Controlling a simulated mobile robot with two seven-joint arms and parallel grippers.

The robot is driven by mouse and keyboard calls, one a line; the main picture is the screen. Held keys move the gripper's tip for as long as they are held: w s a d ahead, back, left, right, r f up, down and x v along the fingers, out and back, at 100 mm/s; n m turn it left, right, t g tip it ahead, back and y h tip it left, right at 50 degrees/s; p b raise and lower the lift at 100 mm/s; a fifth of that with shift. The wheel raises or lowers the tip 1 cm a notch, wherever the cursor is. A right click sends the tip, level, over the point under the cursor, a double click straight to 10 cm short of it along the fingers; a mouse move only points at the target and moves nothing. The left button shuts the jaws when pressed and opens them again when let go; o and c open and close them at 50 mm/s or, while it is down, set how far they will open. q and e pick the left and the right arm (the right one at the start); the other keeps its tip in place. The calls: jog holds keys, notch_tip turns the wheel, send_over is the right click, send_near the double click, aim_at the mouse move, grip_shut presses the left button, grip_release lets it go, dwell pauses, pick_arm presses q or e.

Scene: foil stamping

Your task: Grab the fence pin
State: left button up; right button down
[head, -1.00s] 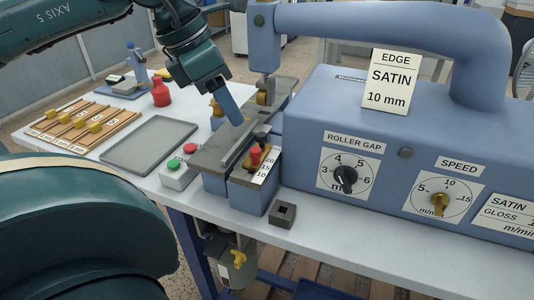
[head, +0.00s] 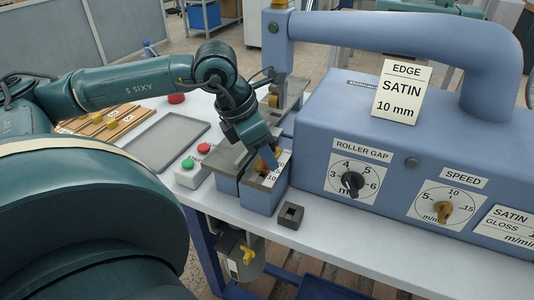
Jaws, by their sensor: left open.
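My left gripper (head: 269,158) is open, pointing down over the fence end of the blue guide block (head: 262,195). The white scale label (head: 272,178) with the number 10 shows just below the fingers. I cannot tell whether the fingers touch the pin. My right gripper is not in view.
A small dark block with a square hole (head: 290,214) stands on the table to the right of the guide. A button box (head: 192,173) with green and red buttons and a grey tray (head: 165,145) are to the left. The blue machine (head: 400,150) fills the right.

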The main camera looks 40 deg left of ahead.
pick_arm(q)
jog(key=shift+f, duration=0.1)
grip_shut()
dwell(0.4)
